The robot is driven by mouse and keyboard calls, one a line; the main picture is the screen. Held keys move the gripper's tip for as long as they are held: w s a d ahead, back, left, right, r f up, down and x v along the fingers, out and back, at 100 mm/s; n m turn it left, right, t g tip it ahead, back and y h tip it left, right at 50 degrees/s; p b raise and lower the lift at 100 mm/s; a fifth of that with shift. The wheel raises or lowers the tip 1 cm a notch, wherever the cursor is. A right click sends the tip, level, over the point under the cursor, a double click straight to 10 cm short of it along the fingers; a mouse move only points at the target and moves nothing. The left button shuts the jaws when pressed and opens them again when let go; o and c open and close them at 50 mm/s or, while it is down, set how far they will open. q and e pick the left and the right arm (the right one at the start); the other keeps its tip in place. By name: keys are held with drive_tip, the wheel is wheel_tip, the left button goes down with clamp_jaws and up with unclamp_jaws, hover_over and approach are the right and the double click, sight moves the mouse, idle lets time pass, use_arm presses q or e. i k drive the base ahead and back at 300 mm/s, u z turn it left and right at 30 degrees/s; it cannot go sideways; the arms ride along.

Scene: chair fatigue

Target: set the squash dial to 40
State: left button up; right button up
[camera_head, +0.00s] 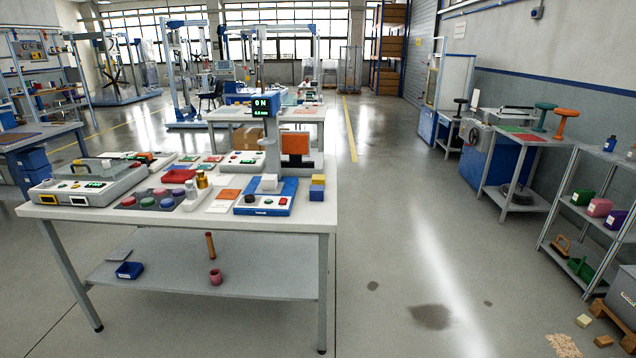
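A blue press-like tester (300,190) stands near the right front of the white table. Its display (262,104) on top reads "0 N", with small green text below that I cannot read. Its front panel (264,209) carries a dark round knob (250,199) at the left and a red button (283,201) at the right. The knob looks like the squash dial, but its label and setting are too small to read. A pale block (268,183) sits under the press column. Neither of my grippers is in view.
The white table (180,217) also holds a grey console (85,187), a dark tray of coloured pucks (152,200), small bottles (202,180) and yellow and blue blocks (318,187). Open floor (400,240) lies to the right. Shelves (590,200) stand at the far right.

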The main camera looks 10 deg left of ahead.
sight(249, 197)
drive_tip(key=z, duration=0.5)
drive_tip(key=i, duration=1.15)
drive_tip(key=u, duration=0.45)
drive_tip(key=i, duration=1.35)
drive_tip(key=u, duration=0.85)
